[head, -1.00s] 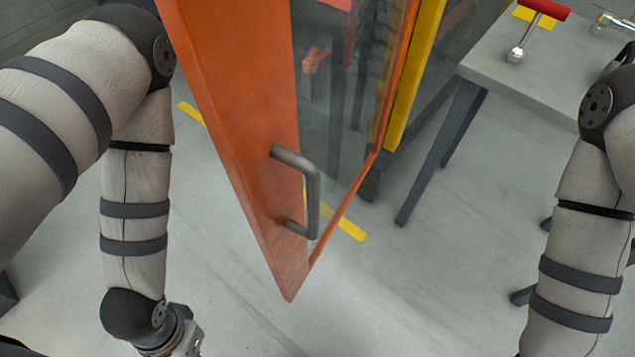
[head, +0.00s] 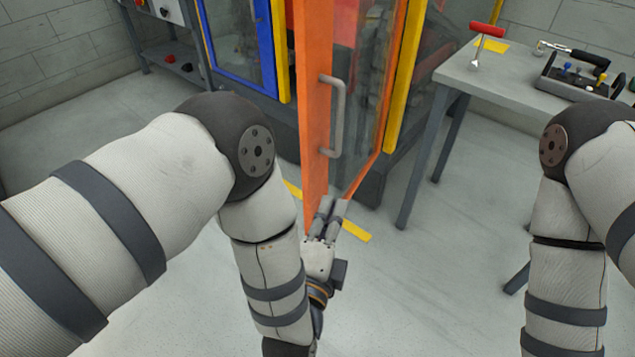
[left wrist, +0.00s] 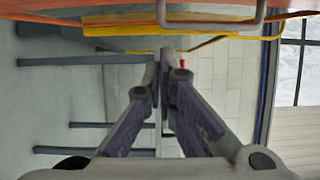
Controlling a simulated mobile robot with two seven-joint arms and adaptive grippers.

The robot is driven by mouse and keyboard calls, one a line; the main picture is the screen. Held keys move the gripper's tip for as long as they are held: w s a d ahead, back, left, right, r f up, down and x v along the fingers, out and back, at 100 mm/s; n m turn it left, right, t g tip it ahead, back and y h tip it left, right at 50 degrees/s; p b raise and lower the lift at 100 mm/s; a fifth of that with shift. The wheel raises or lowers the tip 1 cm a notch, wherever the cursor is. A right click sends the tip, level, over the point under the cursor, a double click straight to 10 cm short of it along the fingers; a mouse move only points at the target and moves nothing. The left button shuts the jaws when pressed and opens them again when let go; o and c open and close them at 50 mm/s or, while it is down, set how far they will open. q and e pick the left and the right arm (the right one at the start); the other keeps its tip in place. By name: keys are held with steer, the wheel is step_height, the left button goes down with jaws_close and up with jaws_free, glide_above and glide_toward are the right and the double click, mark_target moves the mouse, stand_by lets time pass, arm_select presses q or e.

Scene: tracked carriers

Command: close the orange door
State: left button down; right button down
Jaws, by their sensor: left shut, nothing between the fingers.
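The orange door (head: 314,110) stands swung open toward me in the head view, with a clear pane and a grey handle (head: 338,117) on its face. My left gripper (head: 332,204) is shut and empty, just by the door's lower end. In the left wrist view the shut fingers (left wrist: 166,58) point toward the yellow frame, and the orange door edge (left wrist: 60,10) and its handle (left wrist: 210,24) cross the top. I cannot tell whether the fingers touch the door. My right gripper is outside the views; only my right arm shows.
A grey table (head: 490,82) at the right carries a red-handled tool (head: 485,40) and a black device (head: 580,80). A blue-framed door (head: 240,45) and a yellow post (head: 404,80) stand behind. Yellow tape (head: 354,231) marks the floor. Floor in front is clear.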

arm_select(q)
steer(key=w+a, duration=0.1)
steer(key=w, duration=1)
steer(key=shift+a+b, duration=0.3)
steer(key=shift+a, duration=0.05)
steer(key=shift+f, duration=0.1)
